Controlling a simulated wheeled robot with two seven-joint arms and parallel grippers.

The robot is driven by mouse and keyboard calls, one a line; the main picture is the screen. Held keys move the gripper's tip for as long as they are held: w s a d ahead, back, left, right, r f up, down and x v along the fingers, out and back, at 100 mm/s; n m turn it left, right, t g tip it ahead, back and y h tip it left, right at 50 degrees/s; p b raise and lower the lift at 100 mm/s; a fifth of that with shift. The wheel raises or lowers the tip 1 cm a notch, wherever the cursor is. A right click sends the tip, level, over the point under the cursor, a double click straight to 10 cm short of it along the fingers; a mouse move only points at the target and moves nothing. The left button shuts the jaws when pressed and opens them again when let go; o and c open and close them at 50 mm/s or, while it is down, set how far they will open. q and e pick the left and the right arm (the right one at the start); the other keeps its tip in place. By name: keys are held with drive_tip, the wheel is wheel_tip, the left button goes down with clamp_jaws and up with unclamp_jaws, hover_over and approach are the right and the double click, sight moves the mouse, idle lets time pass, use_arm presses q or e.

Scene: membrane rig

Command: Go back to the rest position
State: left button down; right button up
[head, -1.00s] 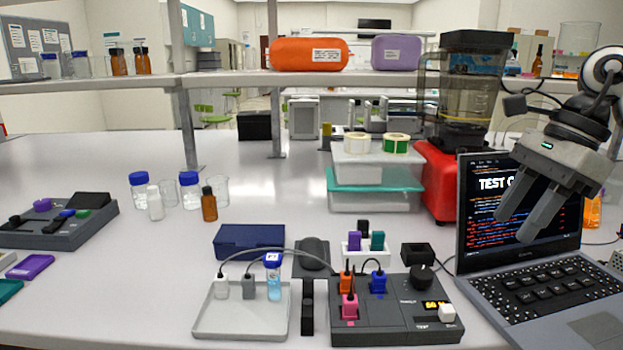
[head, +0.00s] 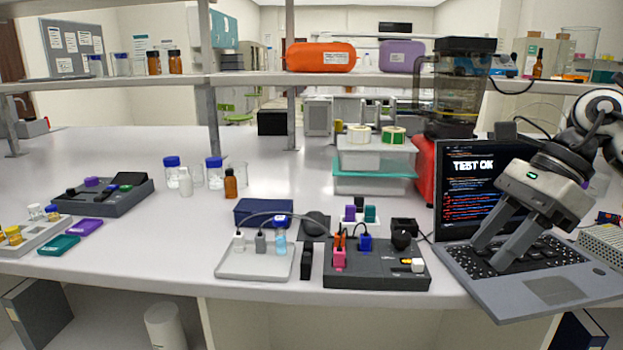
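My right gripper (head: 492,257) hangs in front of the laptop (head: 552,290) at the right, its two fingers apart with nothing between them. In the picture its fingers overlap the keyboard; I cannot tell whether they touch it. The laptop screen (head: 470,180) reads "TEST OK". Left of the laptop stands the dark test unit (head: 390,277) with orange, pink and blue plugs and a white knob. Cables run from it to a white tray (head: 235,272) holding grey and white fittings and a blue-capped vial (head: 280,240). My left gripper is not in view.
A second dark unit (head: 110,196), a purple block (head: 85,228) and a teal block (head: 59,245) lie at the left. Blue-capped bottles and a brown bottle (head: 230,183) stand mid-bench. A red box (head: 425,185) stands behind the laptop. The bench front edge is clear at centre left.

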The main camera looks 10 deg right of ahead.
drive_tip(key=w+a+f+m+t+y, duration=0.1)
drive_tip(key=a+f+m+t+y, duration=0.2)
drive_tip(key=a+m+y, duration=0.6)
drive_tip(key=w+a+f+m+t+y, duration=0.25)
drive_tip(key=a+f+m+y, duration=0.2)
drive_tip(key=a, duration=0.85)
wheel_tip(320, 180, down, 13)
drive_tip(key=d+m+t+h, duration=0.3)
drive_tip(key=m+t+h, duration=0.85)
drive_tip(key=m, duration=1.35)
drive_tip(key=s+f+m+g+h, duration=0.5)
drive_tip(key=s+f+m, duration=0.5)
drive_tip(key=f, duration=0.5)
drive_tip(key=shift+s+a+g, duration=0.45)
drive_tip(key=shift+s+g, duration=0.75)
drive_tip(key=shift+s, duration=0.05)
